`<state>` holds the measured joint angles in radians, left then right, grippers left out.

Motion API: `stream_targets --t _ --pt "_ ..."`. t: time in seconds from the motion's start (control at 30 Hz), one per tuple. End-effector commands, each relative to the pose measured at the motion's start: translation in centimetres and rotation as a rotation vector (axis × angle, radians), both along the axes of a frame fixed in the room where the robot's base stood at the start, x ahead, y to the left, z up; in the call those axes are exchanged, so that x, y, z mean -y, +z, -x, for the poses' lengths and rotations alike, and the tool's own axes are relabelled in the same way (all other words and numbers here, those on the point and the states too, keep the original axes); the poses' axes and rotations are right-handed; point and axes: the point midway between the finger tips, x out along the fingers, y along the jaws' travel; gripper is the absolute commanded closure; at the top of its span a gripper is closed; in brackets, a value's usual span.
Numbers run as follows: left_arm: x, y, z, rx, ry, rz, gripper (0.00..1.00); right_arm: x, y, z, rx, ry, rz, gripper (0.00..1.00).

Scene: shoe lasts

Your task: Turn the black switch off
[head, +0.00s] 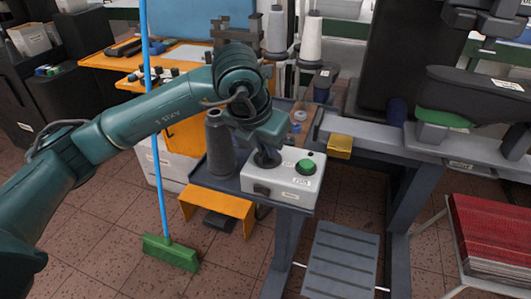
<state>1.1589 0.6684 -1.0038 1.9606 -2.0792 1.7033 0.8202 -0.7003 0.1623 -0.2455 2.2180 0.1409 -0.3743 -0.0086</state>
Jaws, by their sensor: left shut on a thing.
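A white control box (285,184) stands on the corner of the grey-blue machine table. It has a round green button (306,166) on its right side and small labels. My left gripper (266,156) points down onto the left part of the box top. It is shut on the black switch there, which the fingers and wrist mostly hide, so its setting cannot be read. A black fitting (262,189) sits on the box's front face. My right gripper is out of view.
White spools (311,38) stand behind. A yellow block (339,146) is right of the box. A green broom (170,252) with a blue handle stands at left.

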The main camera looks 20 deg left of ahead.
Motion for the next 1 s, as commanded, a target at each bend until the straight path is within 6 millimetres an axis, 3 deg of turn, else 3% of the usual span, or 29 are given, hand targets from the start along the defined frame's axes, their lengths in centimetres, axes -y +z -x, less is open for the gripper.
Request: stream_targets --t 0.4,1.0 --pt "0.1 0.0 0.0 0.000 0.207 -0.001 1.00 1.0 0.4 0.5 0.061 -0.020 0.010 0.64" --pt "0.1 0.0 0.0 -0.002 0.243 0.000 1.00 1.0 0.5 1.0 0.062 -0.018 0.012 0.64"
